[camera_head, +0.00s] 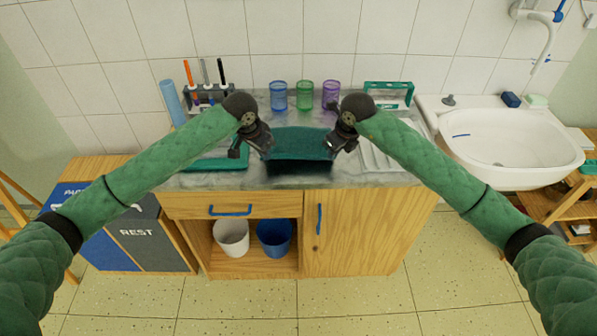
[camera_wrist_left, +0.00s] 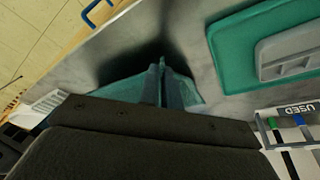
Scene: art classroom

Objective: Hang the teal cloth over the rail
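The teal cloth (camera_head: 298,141) is stretched between my two grippers, held above the front of the grey counter with its lower part dark in shadow. My left gripper (camera_head: 265,152) is at its left end. In the left wrist view its fingers (camera_wrist_left: 163,84) are shut, with teal cloth (camera_wrist_left: 120,91) showing on both sides. My right gripper (camera_head: 334,147) is at the cloth's right end and appears shut on it. A teal frame (camera_head: 389,84), which looks like the rail, stands at the back right of the counter, behind and right of my right gripper.
Blue, green and purple cups (camera_head: 304,95) stand at the back middle. A holder with brushes (camera_head: 209,96) and a blue roll (camera_head: 173,103) are at the back left. A teal tray (camera_wrist_left: 236,68) lies left of the cloth. A white sink (camera_head: 512,150) is at right.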

